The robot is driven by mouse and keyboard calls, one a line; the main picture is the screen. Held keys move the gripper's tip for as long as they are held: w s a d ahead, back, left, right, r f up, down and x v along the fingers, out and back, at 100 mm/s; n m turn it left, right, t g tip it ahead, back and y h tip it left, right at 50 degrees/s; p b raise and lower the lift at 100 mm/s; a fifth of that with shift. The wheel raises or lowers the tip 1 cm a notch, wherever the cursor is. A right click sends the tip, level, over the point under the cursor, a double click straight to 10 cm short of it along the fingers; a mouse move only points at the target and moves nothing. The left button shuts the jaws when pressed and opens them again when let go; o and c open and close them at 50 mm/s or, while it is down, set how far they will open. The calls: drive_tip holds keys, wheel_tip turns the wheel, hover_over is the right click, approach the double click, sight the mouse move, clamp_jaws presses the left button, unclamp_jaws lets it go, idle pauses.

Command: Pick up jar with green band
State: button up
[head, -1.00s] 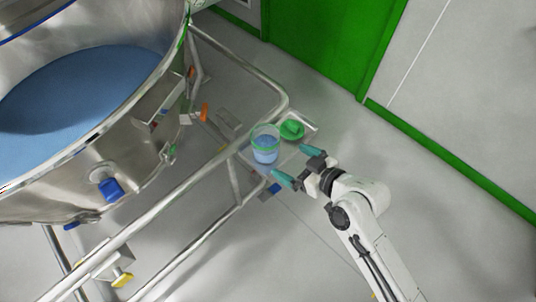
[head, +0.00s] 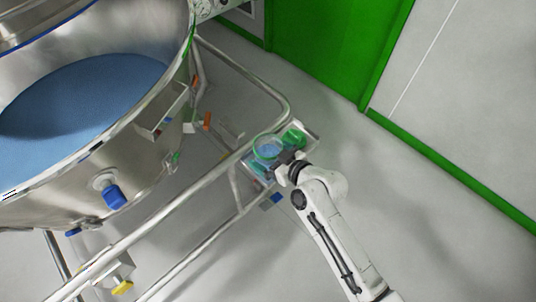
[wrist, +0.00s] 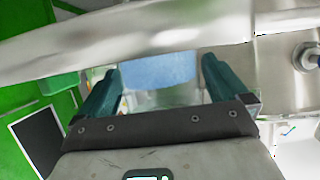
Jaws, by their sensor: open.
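The jar with the green band (head: 267,148) is clear, with blue material inside, and stands on a small shelf at the corner of the metal frame. My gripper (head: 276,165) is at the jar in the head view, and the arm hides the jar's lower near side. In the wrist view the jar, with its blue contents (wrist: 158,70), shows between the two teal fingers (wrist: 160,85). The fingers are apart, one on each side of the jar, with a narrow gap visible beside it. Its green band is not clear in the wrist view.
A green lid-like object (head: 295,138) sits on the shelf just right of the jar. A metal tube rail (head: 190,198) runs along the frame beside the shelf. A large steel vessel (head: 150,165) with blue powder stands at left. Grey floor (head: 440,210) is clear at right.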

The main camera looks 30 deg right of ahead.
drive_tip(key=shift+w+f, duration=0.1)
drive_tip(key=shift+w, duration=0.1)
drive_tip(key=shift+c, duration=0.5)
drive_tip(key=c, duration=1.6)
drive_tip(key=shift+o, duration=0.2)
drive_tip(key=shift+r, duration=0.75)
drive_tip(key=s+r, duration=1.1)
drive_tip(key=s, duration=0.3)
drive_tip(key=shift+d+r+p, duration=0.3)
